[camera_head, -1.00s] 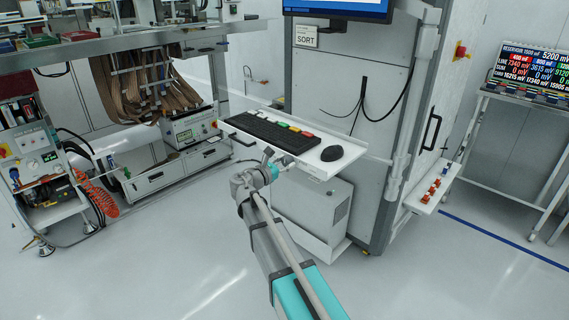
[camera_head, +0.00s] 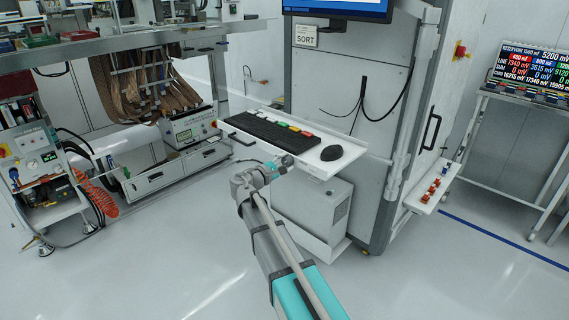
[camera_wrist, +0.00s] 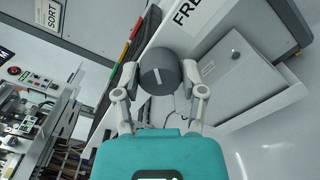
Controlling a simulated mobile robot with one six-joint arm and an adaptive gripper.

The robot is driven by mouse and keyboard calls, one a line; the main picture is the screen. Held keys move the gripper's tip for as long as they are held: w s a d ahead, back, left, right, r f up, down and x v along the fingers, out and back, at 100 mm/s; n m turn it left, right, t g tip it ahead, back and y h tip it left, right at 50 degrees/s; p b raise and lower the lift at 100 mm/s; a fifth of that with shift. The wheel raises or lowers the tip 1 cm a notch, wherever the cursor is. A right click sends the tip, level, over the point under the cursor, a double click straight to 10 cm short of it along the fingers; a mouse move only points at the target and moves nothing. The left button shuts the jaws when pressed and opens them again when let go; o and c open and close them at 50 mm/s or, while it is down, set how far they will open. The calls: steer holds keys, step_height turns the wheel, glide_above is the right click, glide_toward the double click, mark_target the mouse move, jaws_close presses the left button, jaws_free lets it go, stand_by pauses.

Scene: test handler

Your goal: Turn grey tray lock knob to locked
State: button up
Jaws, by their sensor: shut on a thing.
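The grey tray lock knob (camera_wrist: 158,66) is a dark grey round knob with a short white pointer line, in the upper middle of the wrist view. My gripper (camera_wrist: 160,74) is shut on it, with one finger at each side. The pointer runs nearly upright in the wrist view. A white label (camera_wrist: 194,12) beside the knob reads "FRE", the rest cut off. In the head view my gripper (camera_head: 284,162) is at the front edge of the white keyboard tray (camera_head: 325,166), where the knob is too small to make out clearly.
A black keyboard (camera_head: 272,132) and a dark mouse (camera_head: 331,153) lie on the tray. A grey box (camera_head: 322,210) stands below it, close to my gripper. A tall white cabinet (camera_head: 345,85) rises behind. The floor at the left front is clear.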

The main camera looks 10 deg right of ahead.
steer(key=m, duration=0.4)
steer(key=shift+m, duration=0.3)
steer(key=m, duration=0.4)
steer(key=shift+f, duration=0.1)
steer(key=o, duration=1.2)
steer(key=shift+c, duration=0.2)
steer(key=v, duration=1.2)
steer(key=shift+d, duration=0.1)
